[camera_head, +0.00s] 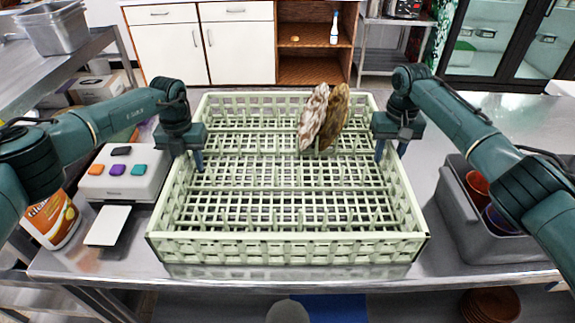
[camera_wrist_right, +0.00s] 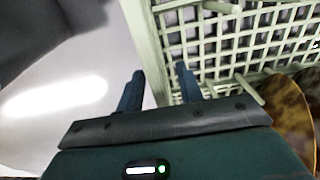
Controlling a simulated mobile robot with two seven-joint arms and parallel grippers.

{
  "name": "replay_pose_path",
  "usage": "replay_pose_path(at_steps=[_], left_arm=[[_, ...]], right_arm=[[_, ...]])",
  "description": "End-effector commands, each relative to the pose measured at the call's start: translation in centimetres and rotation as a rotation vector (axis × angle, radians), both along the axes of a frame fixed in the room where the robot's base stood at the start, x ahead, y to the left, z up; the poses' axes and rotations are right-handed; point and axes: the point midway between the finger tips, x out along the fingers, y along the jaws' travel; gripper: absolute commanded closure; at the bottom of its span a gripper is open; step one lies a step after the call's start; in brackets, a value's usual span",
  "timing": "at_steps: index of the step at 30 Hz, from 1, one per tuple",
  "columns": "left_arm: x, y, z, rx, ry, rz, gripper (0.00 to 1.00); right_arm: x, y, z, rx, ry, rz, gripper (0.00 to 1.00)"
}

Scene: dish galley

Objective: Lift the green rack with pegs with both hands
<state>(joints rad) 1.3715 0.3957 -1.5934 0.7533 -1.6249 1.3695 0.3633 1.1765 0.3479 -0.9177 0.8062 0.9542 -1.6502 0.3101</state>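The pale green rack with pegs (camera_head: 290,248) stands level on the steel table. Two brown mottled plates, a lighter one (camera_head: 312,118) and a darker one (camera_head: 335,115), stand upright among its pegs near the far side. My left gripper (camera_head: 190,160) points down at the rack's left wall; one finger shows inside the wall, apart from it, and the other is hidden. My right gripper (camera_head: 391,150) is open at the right wall. In the right wrist view the rack's rim (camera_wrist_right: 148,45) runs between the fingers of this gripper (camera_wrist_right: 160,88), with gaps visible.
On the left are a white device with coloured buttons (camera_head: 128,170) and an orange-labelled tub (camera_head: 52,218). A grey bin (camera_head: 470,228) with bowls stands close on the right. The table's front edge is just before the rack. White cabinets (camera_head: 165,50) are beyond.

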Motion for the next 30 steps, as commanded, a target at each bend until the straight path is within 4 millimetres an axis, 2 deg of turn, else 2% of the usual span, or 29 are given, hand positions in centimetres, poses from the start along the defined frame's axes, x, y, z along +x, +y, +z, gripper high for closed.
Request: replay_pose_path(at_steps=[9, 22, 30], left_arm=[[0.01, 0.0, -0.16, 0.0, -0.001, 0.0, 0.64], [0.02, 0.01, -0.12, 0.0, -0.001, 0.0, 0.99], [0.03, 0.01, -0.11, 0.0, -0.001, 0.0, 1.0]], right_arm=[[-0.01, 0.02, -0.2, 0.0, 0.001, 0.0, 0.64], [-0.01, 0.02, -0.16, -0.001, 0.0, 0.0, 0.99], [0.0, 0.01, -0.15, -0.001, 0.0, 0.0, 1.0]])
